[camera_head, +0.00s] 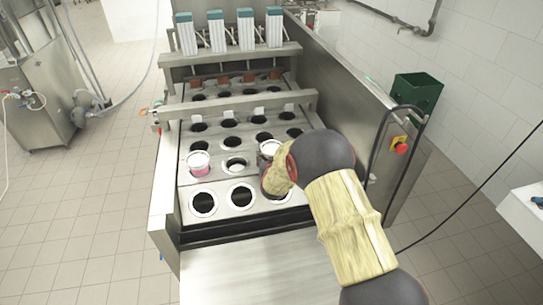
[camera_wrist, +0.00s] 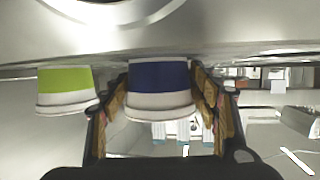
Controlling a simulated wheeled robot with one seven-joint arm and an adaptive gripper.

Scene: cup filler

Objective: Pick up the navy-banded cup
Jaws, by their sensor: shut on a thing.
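The navy-banded cup (camera_wrist: 159,78) is in the middle of the wrist view, which appears upside down, so its white rim is toward the bottom. My gripper (camera_wrist: 160,88) has a finger on each side of it and is shut on it.
A green-banded cup (camera_wrist: 66,85) stands close beside the held cup in the wrist view. A pink cup (camera_head: 198,164) sits in a hole at the left of the filler plate (camera_head: 220,190). Crossbars (camera_head: 236,107) span the machine behind. Several front holes are empty.

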